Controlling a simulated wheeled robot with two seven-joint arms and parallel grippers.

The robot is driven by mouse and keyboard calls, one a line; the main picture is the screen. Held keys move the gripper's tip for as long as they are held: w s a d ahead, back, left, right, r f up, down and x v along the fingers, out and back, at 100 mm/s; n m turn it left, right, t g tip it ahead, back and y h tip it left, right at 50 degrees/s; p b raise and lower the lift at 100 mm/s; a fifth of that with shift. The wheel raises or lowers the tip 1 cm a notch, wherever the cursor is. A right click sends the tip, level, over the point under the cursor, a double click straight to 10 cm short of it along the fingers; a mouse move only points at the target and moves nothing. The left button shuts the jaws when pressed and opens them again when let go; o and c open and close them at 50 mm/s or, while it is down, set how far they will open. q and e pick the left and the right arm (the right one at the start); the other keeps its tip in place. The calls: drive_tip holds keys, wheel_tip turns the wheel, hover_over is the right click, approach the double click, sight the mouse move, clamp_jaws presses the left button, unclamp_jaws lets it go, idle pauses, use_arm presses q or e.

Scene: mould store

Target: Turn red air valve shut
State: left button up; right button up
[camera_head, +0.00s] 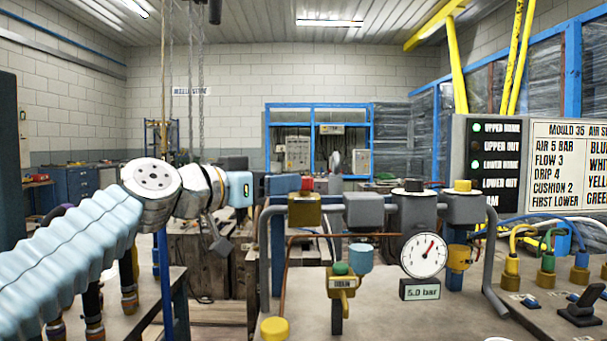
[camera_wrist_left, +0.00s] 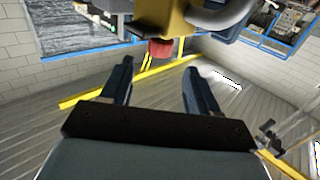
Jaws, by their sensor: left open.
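The red air valve (camera_head: 307,184) is a small red knob on top of a brass-yellow block at the left end of the pipe manifold. My left gripper (camera_head: 262,187) is left of the knob, at about its height; its fingers are hard to make out in the head view. In the left wrist view, which is upside down, the two dark fingers (camera_wrist_left: 158,74) are spread and empty. The red knob (camera_wrist_left: 160,48) shows beyond the fingertips, lined up with the gap between them. It looks apart from the fingers. My right gripper is not in view.
Grey manifold blocks (camera_head: 364,209) stand right of the valve. A round gauge (camera_head: 424,255) hangs below them, over a 5.0 bar display (camera_head: 420,290). A green-topped valve (camera_head: 342,280) stands in front. Hose couplings (camera_head: 547,270) and a lamp board (camera_head: 487,160) are at the right.

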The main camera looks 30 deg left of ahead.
sight(304, 179)
use_arm(q)
drive_tip(key=p+x, duration=0.1)
drive_tip(key=x, duration=0.6)
drive_tip(key=shift+w+d, duration=0.15)
drive_tip(key=shift+w, duration=0.1)
drive_tip(key=c, duration=0.9)
